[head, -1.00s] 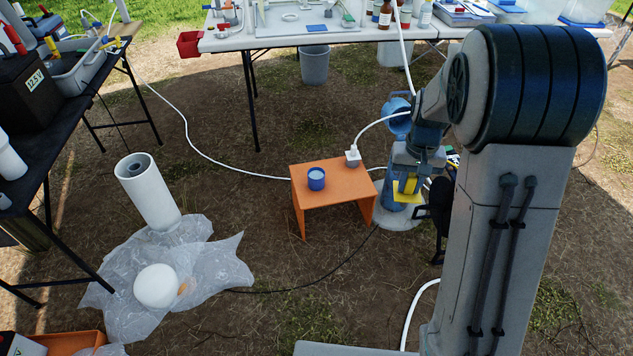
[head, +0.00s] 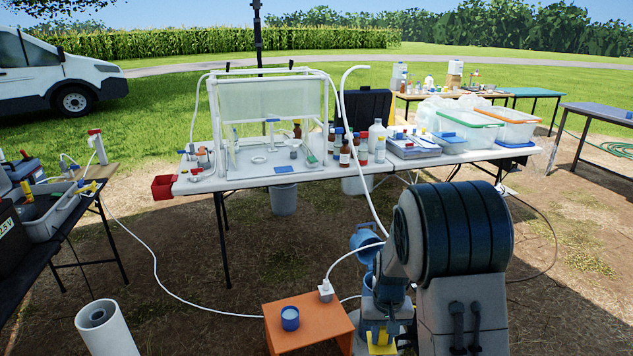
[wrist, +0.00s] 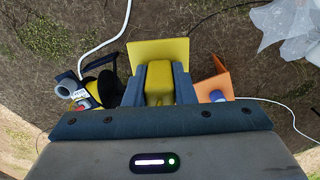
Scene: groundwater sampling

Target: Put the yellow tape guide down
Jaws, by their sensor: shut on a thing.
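The yellow tape guide (wrist: 158,52) shows in the wrist view as a flat yellow plate with a yellow block behind it. My gripper (wrist: 159,80) is shut on the block, with one finger on each side. In the head view the yellow tape guide (head: 381,346) is at the bottom edge, below my arm and just right of the orange stool. It appears held in the air above the ground. My arm hides part of it in the head view.
The orange stool (head: 310,325) carries a blue cup (head: 290,318) and a white plug-like fitting (head: 326,290). A white worktable (head: 330,172) with bottles and trays stands behind. A white cylinder (head: 105,330) stands at lower left. White hoses cross the dirt.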

